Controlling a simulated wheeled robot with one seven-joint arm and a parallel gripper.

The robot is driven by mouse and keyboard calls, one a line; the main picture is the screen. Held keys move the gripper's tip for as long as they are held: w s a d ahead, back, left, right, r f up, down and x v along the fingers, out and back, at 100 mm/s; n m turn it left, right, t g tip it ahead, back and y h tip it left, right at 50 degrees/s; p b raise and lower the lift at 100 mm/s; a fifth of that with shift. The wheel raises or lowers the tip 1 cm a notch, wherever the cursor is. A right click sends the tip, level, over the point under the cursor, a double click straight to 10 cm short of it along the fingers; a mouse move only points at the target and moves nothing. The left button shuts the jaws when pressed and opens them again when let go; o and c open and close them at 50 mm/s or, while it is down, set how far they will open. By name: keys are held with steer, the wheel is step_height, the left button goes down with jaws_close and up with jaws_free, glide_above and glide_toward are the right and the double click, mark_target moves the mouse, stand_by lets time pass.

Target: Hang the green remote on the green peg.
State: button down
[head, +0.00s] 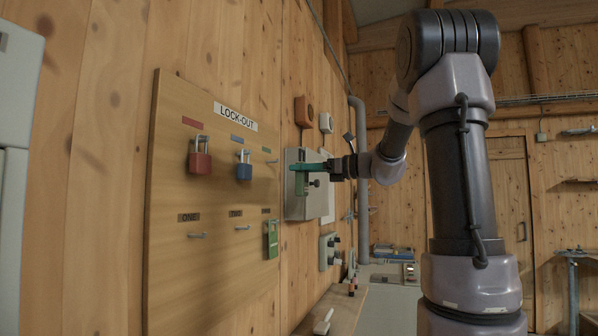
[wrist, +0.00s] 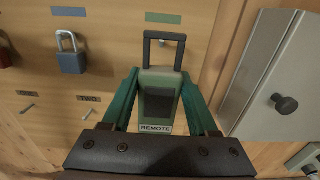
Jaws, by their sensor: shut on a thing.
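My gripper (head: 303,167) is shut on the green remote (head: 301,186), in front of the right side of the lock-out board (head: 215,285). In the wrist view, the remote (wrist: 158,82) sits between the two teal fingers, with a dark screen, a REMOTE label and a dark square hoop at its far end. The green peg (head: 272,161) juts from the board's upper row under a small green label; the remote is apart from it, to its right in the head view.
A red padlock (head: 200,162) and a blue padlock (head: 243,170) hang left of the green peg. A green item (head: 271,240) hangs on the lower row's right peg; pegs ONE and TWO are bare. A grey box with a dark knob (wrist: 285,104) stands close on the right.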

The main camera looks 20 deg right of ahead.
mark_target(266, 177)
steer(key=shift+f+x, duration=0.2)
steer(key=shift+x, duration=1.8)
steer(key=shift+f+x, duration=0.2)
steer(key=shift+x, duration=1.75)
steer(key=shift+w+a+f, duration=0.25)
steer(key=shift+w+a, duration=0.05)
steer(key=shift+a, duration=0.05)
steer(key=shift+a+f, duration=0.15)
steer(key=shift+f, duration=0.15)
steer(key=shift+c, duration=0.4)
jaws_free()
steer(key=shift+a, duration=0.1)
steer(key=shift+s+f, duration=0.1)
